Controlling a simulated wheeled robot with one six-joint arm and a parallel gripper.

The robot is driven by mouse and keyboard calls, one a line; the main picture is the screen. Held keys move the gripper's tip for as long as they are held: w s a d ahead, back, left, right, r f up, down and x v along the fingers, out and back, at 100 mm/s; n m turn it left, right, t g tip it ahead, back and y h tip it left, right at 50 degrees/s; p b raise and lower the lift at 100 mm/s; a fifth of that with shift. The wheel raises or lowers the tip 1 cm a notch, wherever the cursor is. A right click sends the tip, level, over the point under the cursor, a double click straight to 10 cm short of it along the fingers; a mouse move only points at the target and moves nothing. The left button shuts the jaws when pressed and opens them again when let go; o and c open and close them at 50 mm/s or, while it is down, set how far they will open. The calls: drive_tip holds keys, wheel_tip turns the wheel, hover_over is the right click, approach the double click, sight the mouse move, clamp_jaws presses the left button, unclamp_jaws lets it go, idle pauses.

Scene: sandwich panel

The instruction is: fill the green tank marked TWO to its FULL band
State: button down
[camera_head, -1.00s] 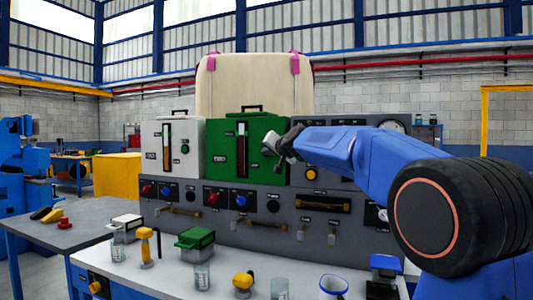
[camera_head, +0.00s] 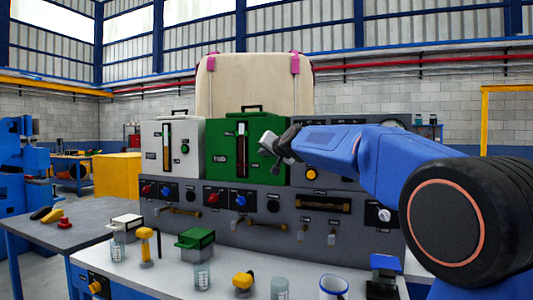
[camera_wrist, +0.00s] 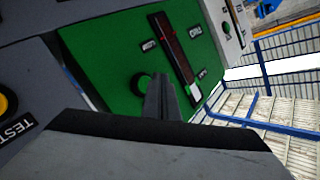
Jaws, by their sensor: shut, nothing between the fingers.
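The green tank (camera_head: 222,172) stands on the grey panel, right of a white tank, with a label that reads like TWO. Its upright gauge (camera_head: 241,150) is pale at the top and dark red below; the exact level against its marks is too small to read. In the wrist view the green tank (camera_wrist: 110,65) is tilted, its gauge (camera_wrist: 172,45) mostly dark red with a white end. My gripper (camera_head: 268,143) is shut and empty in front of the tank's right side.
The white tank (camera_head: 154,134) has its own gauge. Red knobs, blue knobs and brass bars line the lower panel (camera_head: 290,225). Jars, small boxes and a yellow-topped tool crowd the white bench (camera_head: 180,278). A large cream tank (camera_head: 255,85) rises behind.

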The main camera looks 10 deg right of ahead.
drive_tip(key=s+a, duration=0.2)
drive_tip(key=s, duration=0.1)
drive_tip(key=shift+s+a, duration=0.15)
idle(0.4)
drive_tip(key=s+d+f+n+g+h, duration=0.1)
drive_tip(key=s+d+f+n+g, duration=0.1)
drive_tip(key=s+f, duration=1.2)
drive_tip(key=s+d+f+n+g, duration=0.1)
drive_tip(key=s+f+g, duration=0.4)
drive_tip(key=s+f, duration=0.9)
drive_tip(key=s+d+f+n+g+h, duration=0.1)
drive_tip(key=s+d+f+g, duration=0.3)
drive_tip(key=s+f, duration=1.1)
drive_tip(key=s+n, duration=0.1)
drive_tip(key=s, duration=1)
drive_tip(key=shift+n+h, duration=0.3)
drive_tip(key=shift+d, duration=0.1)
